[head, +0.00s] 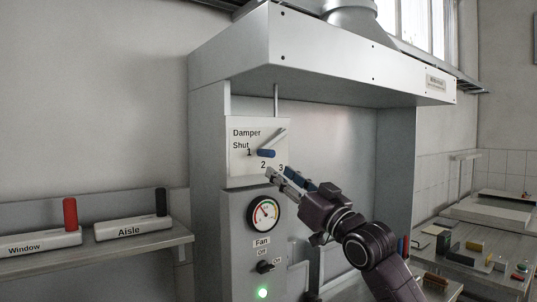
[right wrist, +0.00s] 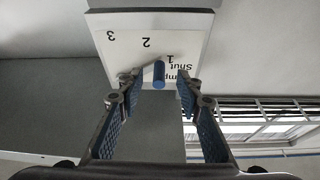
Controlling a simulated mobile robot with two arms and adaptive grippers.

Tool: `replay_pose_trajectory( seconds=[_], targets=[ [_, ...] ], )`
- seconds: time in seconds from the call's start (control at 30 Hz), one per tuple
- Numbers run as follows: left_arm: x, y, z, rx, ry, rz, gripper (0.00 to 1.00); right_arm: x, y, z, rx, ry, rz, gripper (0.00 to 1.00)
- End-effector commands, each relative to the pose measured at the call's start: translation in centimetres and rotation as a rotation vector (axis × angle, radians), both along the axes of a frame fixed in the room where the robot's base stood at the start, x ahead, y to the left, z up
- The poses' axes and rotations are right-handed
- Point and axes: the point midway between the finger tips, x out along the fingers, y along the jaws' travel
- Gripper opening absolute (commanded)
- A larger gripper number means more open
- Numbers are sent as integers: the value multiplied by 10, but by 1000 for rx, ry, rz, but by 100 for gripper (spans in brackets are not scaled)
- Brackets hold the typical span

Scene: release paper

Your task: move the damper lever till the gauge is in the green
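The damper plate (head: 240,165) is on the hood's front post, marked Shut, 1, 2 and 3. The damper lever has a blue handle (head: 266,153) close to the mark 1; a grey bar slants up to the right behind it. My right gripper (head: 279,174) is open just below and right of the handle. In the right wrist view the blue handle (right wrist: 159,75) lies between the spread fingertips (right wrist: 158,86), with a gap on each side. The round gauge (head: 264,213) is below the plate; its needle seems to point up-left, its zone too small to tell. My left gripper is out of view.
Below the gauge are a fan switch (head: 266,267) and a lit green lamp (head: 262,293). A shelf (head: 95,260) at left holds Window and Aisle blocks with red and black handles. The hood (head: 310,70) overhangs the plate. A cluttered bench (head: 490,262) stands at right.

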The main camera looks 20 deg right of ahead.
Motion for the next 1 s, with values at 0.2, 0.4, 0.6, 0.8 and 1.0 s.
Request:
replay_pose_trajectory(
  seconds=[0.2,0.4,0.6,0.8,1.0],
  targets=[
    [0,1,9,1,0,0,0,6,-2,29,17,-32,4,33],
    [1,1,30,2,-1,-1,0,34,8,42,16,-30,4,33],
    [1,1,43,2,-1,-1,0,56,16,50,15,-31,4,33],
    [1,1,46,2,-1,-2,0,65,18,50,14,-30,3,33],
    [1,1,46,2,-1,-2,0,65,19,49,14,-31,2,33]
  ],
)
